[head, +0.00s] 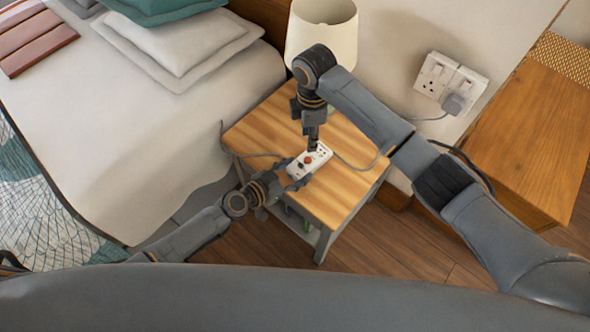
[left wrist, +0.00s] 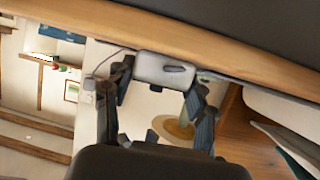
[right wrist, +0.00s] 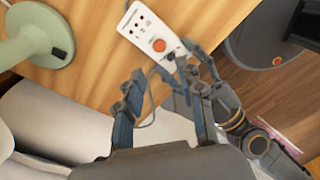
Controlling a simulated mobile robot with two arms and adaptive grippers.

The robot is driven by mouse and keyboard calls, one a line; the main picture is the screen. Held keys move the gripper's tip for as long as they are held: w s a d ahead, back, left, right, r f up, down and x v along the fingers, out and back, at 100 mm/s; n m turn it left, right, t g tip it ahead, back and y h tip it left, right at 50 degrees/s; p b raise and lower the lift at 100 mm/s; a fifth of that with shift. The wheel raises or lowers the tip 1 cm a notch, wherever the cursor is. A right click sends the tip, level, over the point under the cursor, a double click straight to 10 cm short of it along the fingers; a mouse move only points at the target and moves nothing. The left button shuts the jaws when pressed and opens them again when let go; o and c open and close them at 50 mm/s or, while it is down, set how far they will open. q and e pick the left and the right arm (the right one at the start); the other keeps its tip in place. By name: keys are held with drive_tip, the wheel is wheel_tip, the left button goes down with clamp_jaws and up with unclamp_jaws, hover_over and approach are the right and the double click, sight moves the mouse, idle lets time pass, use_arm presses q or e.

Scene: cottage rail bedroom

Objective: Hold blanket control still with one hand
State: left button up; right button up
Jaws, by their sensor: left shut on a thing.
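The blanket control (head: 309,161) is a white slab with an orange-red button, small lights and dark marks. It lies at the front part of the wooden bedside table (head: 345,190). My left gripper (head: 292,178) is shut on its near end from the front-left. In the left wrist view the control (left wrist: 165,69) shows between my left fingers (left wrist: 160,88). My right gripper (head: 313,143) points down just above the control. In the right wrist view its fingers (right wrist: 166,85) are apart with nothing between them, and the control's face (right wrist: 150,30) with its button is unobstructed.
A lamp with a cream shade (head: 322,35) stands at the back of the table; its green base (right wrist: 30,40) shows in the right wrist view. A bed (head: 180,120) is on the left. A cable (head: 250,154) runs across the tabletop. Wall sockets (head: 450,82) and a wooden cabinet (head: 530,130) are right.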

idle(0.3)
clamp_jaws()
idle(1.2)
